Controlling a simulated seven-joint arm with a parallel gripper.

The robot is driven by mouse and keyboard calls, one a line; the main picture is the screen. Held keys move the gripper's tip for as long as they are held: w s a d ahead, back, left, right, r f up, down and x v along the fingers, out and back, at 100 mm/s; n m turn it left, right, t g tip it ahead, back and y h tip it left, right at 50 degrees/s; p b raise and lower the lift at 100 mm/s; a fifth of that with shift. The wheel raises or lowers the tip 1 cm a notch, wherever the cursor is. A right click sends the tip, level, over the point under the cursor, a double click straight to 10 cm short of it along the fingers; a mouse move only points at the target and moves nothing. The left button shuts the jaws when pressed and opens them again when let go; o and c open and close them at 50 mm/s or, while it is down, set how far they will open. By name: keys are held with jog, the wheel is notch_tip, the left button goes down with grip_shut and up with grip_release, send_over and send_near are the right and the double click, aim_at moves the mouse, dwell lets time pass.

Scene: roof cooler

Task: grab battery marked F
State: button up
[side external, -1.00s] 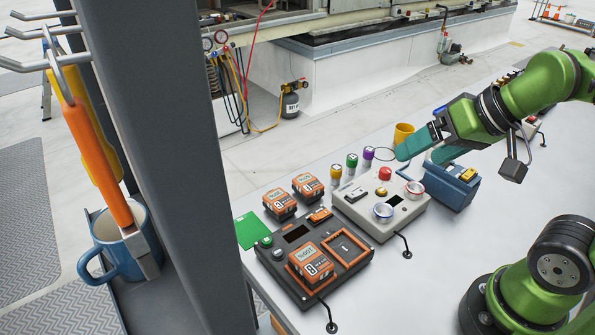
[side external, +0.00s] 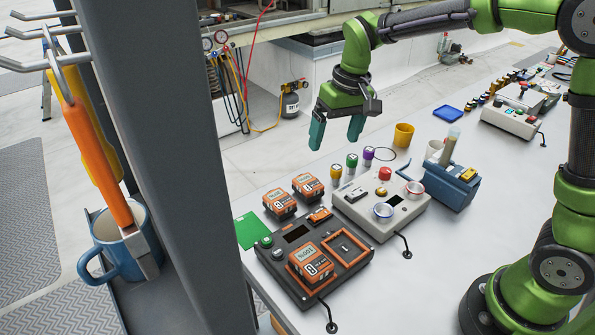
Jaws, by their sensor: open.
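Three orange-and-black batteries are in view. Two stand side by side behind the charger, a left battery (side external: 280,204) and a right battery (side external: 307,187). A third battery (side external: 311,263) sits in the left bay of the dark charger (side external: 279,275); the orange-framed right bay is empty. Their markings are too small to read surely, so I cannot tell which one is marked F. My gripper (side external: 335,138) is open and empty, its teal fingers pointing down. It hangs above and behind the batteries, apart from them.
A grey control box (side external: 352,205) with a red button and dials stands right of the charger. Small coloured-top cylinders (side external: 352,163) stand behind it. A blue toolbox (side external: 455,188), a yellow cup (side external: 403,135) and a green card (side external: 250,230) are nearby. The table's front right is clear.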

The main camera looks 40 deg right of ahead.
jog(key=g, duration=0.1)
send_over(308, 182)
notch_tip(308, 182, down, 4)
notch_tip(308, 182, up, 2)
jog(key=n+h, duration=0.1)
notch_tip(308, 182, down, 10)
jog(key=shift+w+f, duration=0.15)
jog(key=shift+f, duration=3.3)
jog(key=shift+r, duration=0.1)
jog(key=c, duration=1.3)
